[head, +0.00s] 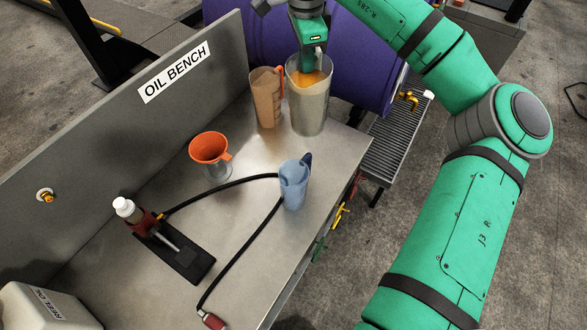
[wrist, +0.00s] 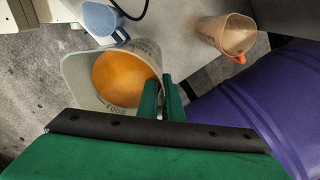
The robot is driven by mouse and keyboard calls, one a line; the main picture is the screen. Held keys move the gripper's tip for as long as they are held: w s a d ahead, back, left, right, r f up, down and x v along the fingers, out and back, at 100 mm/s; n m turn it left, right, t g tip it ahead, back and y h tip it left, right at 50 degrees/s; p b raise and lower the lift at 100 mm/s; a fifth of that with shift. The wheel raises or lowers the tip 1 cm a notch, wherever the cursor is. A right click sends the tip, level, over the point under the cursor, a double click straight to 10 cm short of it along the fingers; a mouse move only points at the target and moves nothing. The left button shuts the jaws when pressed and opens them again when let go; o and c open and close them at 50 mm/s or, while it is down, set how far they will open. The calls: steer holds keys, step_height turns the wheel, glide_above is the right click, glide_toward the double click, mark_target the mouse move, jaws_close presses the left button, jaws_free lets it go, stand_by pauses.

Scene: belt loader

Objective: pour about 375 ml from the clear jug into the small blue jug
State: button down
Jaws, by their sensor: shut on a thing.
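The clear jug (head: 309,105) is a tall, greyish see-through jug with orange liquid inside, at the back right of the bench. My gripper (head: 314,60) is shut on its rim or handle side from above; the wrist view shows the fingers (wrist: 161,100) at the jug's edge beside the orange liquid (wrist: 122,78). The jug looks about upright; I cannot tell whether its base touches the bench. The small blue jug (head: 294,186) stands upright nearer the front edge, apart from it. It also shows in the wrist view (wrist: 102,20); its inside is not clear.
An amber jug with an orange handle (head: 266,98) stands close left of the clear jug.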

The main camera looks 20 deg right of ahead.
mark_target(297, 96)
steer(key=shift+s+a+f+t+h, duration=0.1)
steer(key=shift+s+a+t+h, duration=0.35)
steer(key=shift+s+t, duration=0.2)
steer(key=shift+s+a+f+t+h, duration=0.1)
steer(key=shift+s+a+t+h, duration=0.25)
steer(key=shift+s+t+h, duration=0.25)
steer(key=shift+s+a+r+t+h, duration=0.1)
steer(key=shift+s+a+t+h, duration=0.1)
steer(key=shift+t+h, duration=0.3)
steer(key=shift+s+a+t+h, duration=0.1)
steer(key=shift+s+t+h, duration=0.15)
steer(key=shift+t, duration=0.4)
steer(key=shift+s+a+f+t+h, duration=0.2)
steer(key=shift+f+t+h, duration=0.15)
steer(key=shift+t+h, duration=0.5)
stand_by(0.3)
steer(key=shift+s+a+f+t+h, duration=0.25)
steer(key=shift+f+t+h, duration=0.1)
steer(key=shift+t, duration=0.25)
steer(key=shift+s+a+f+t+h, duration=0.1)
steer(key=shift+s+f+t+h, duration=0.1)
steer(key=shift+f+t, duration=0.25)
stand_by(1.4)
